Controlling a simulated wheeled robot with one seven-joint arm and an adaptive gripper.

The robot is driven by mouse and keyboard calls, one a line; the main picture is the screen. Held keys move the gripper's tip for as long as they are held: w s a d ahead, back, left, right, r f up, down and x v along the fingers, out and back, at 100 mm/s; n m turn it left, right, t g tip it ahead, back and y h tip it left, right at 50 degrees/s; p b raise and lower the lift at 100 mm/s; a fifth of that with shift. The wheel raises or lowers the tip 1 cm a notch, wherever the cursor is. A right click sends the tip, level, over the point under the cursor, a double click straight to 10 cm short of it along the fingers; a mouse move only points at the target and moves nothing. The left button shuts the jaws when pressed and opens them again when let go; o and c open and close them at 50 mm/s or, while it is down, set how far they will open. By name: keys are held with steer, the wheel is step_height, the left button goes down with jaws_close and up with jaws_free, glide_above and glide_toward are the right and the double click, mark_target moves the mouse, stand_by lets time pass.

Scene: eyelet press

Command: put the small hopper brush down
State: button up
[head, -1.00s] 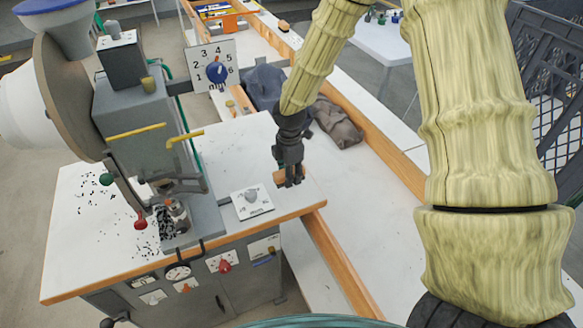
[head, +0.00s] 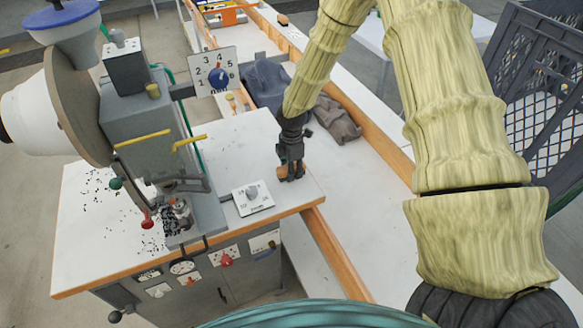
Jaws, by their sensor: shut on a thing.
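My gripper (head: 290,176) is low over the right end of the press's white table top (head: 240,145), near its wooden front edge. It is shut on the small hopper brush (head: 282,171), of which only a brown wooden bit shows beside the fingers. The fingers hide the rest of the brush. I cannot tell whether the brush touches the table top.
Small dark bits lie scattered at the table's left. Grey cloths (head: 335,120) lie on the bench behind. A dark crate (head: 535,90) is at far right.

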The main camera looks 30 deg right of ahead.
steer(key=shift+f, duration=0.1)
steer(key=o, duration=1)
step_height(320, 180, up, 12)
steer(key=b, duration=0.4)
stand_by(0.6)
